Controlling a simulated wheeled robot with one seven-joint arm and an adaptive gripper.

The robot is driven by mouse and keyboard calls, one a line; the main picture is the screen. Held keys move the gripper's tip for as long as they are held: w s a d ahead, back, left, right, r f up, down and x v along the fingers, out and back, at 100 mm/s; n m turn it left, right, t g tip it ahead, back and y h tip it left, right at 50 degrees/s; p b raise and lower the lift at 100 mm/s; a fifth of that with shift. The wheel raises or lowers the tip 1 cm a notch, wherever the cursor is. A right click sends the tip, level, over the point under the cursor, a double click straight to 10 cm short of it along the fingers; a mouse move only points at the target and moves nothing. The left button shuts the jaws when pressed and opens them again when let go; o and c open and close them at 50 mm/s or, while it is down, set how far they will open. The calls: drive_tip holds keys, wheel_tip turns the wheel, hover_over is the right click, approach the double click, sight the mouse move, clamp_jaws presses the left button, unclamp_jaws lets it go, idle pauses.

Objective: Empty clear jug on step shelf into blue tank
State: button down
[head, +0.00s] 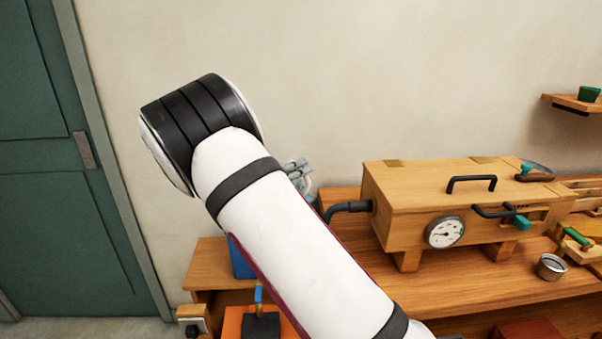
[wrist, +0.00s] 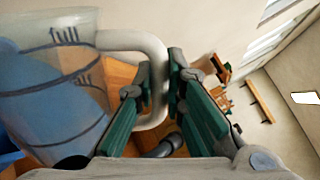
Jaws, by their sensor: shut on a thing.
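The clear jug (wrist: 75,45) fills the left of the wrist view, with blue liquid in it and dark markings on its wall. Its pale handle (wrist: 130,40) runs between the green pads of my gripper (wrist: 158,88), which is shut on it. The wrist view is turned, so I cannot tell how far the jug is tilted. In the head view my arm hides most of the gripper (head: 297,168) and the jug. The blue tank (head: 241,262) shows partly behind my arm, on a wooden shelf; a blue edge (wrist: 8,152) also shows in the wrist view.
A wooden box with a gauge (head: 400,197) and a dark pipe (head: 345,208) stands right of my arm on the stepped wooden bench (head: 480,285). A small metal cup (head: 550,266) sits further right. An orange block (head: 232,322) stands in front of the tank. A green door is at left.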

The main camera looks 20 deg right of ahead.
drive_tip(key=shift+w+a+r+n, duration=0.15)
drive_tip(key=shift+w+r+n, duration=0.15)
drive_tip(key=shift+r+n, duration=0.25)
drive_tip(key=shift+w+a+r+n, duration=0.1)
drive_tip(key=shift+w+r+n, duration=0.2)
drive_tip(key=shift+r, duration=0.35)
drive_tip(key=shift+w+r, duration=0.1)
idle(0.4)
